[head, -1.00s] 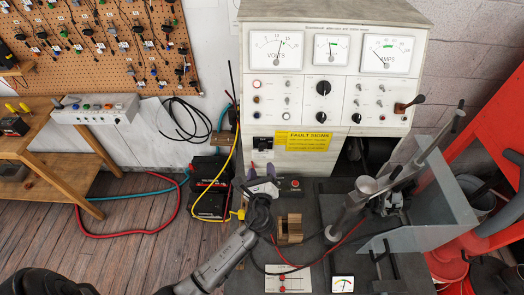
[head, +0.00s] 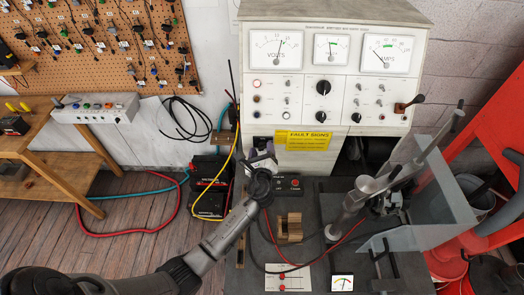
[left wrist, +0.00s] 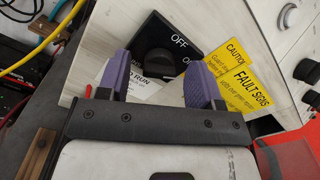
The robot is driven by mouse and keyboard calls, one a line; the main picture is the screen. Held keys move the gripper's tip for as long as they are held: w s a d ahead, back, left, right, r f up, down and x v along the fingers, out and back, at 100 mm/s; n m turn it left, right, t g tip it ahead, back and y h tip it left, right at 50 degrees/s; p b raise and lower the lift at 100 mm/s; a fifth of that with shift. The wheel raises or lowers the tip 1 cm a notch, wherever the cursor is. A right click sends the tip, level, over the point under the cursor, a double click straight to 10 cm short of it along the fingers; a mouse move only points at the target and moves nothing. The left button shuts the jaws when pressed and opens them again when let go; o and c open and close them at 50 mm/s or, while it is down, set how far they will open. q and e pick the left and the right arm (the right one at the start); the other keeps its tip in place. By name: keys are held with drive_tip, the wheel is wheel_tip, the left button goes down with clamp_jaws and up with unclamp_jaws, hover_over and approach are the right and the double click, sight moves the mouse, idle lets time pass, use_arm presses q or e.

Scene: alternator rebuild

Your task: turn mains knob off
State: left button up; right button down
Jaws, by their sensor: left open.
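The mains knob (left wrist: 158,63) is a black rotary knob on a black square plate (left wrist: 182,33) on the pale test-bench panel. The left wrist view shows the word OFF at the plate's top and another, partly hidden label at its right. My left gripper (left wrist: 158,68) has two purple fingers, spread open, one on each side of the knob. Whether they touch it cannot be told. In the head view the left gripper (head: 262,154) is at the lower left of the panel and covers the knob; only the top of the plate (head: 262,140) shows. My right gripper is in neither view.
A yellow FAULT SIGNS label (head: 308,141) is right of the plate. Below are a small dark box with a red button (head: 295,183) and a wooden block (head: 289,227). A yellow cable (head: 230,170) hangs at the left. A metal clamp stand (head: 350,215) is at the right.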

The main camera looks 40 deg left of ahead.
use_arm(q)
drive_tip(key=c, duration=0.9)
drive_tip(key=shift+c, duration=0.2)
drive_tip(key=shift+f+n+b, duration=0.15)
drive_tip(key=shift+n+b, duration=0.65)
drive_tip(key=shift+n, duration=0.2)
drive_tip(key=n+b, duration=0.5)
drive_tip(key=n, duration=0.2)
drive_tip(key=shift+s+f+n, duration=0.1)
drive_tip(key=shift+f+n, duration=0.05)
drive_tip(key=shift+n, duration=0.15)
drive_tip(key=shift+n+b, duration=0.6)
drive_tip(key=shift+n, duration=0.5)
